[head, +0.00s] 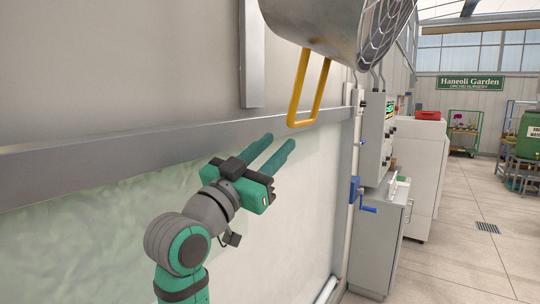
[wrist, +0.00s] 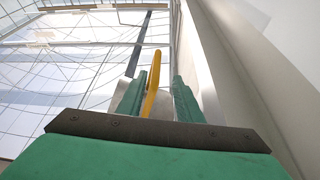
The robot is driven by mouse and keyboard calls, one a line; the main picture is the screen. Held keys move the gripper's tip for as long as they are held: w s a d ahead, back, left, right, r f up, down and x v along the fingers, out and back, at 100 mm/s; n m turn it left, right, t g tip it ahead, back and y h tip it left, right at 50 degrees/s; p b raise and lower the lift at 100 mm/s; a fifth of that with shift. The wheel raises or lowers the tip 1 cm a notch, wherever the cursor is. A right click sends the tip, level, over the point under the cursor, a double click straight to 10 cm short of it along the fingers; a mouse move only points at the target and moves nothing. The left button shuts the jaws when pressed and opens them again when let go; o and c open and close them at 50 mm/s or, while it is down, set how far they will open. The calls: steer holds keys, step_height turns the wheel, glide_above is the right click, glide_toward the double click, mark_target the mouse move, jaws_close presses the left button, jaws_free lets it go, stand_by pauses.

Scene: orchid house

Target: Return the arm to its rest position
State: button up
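My arm is raised in front of the pale wall in the head view. My gripper (head: 280,140) points up and to the right, with its two green fingers apart and nothing held between them. A yellow handle (head: 298,92) hangs from a metal drum with a wire grille (head: 322,22), just above and beyond the fingertips. In the wrist view the yellow handle (wrist: 153,82) shows between the two fingers, lined up with the opening. In the head view the fingertips look apart from it; the exact distance is hard to tell.
A grey metal rail (head: 110,145) runs along the wall behind my arm. A grey control cabinet (head: 376,140) and a lower cabinet (head: 378,240) stand to the right, with a white unit (head: 424,165) beyond.

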steer(key=a+f+n+t+y, duration=0.15)
steer(key=f+n+y, duration=0.35)
steer(key=f, duration=1.5)
steer(key=a+f+n+t+y, duration=0.1)
steer(key=a+f+n+y, duration=0.3)
steer(key=f, duration=1.5)
steer(key=s+f+n+g+y, duration=0.3)
steer(key=s+f+y, duration=0.2)
steer(key=s+f, duration=1.75)
steer(key=s+d+f+m+g, duration=0.1)
steer(key=s+f+m, duration=0.1)
steer(key=s, duration=2.1)
steer(key=shift+d+f+g, duration=0.15)
steer(key=shift+d+g, duration=0.05)
steer(key=shift+g, duration=0.15)
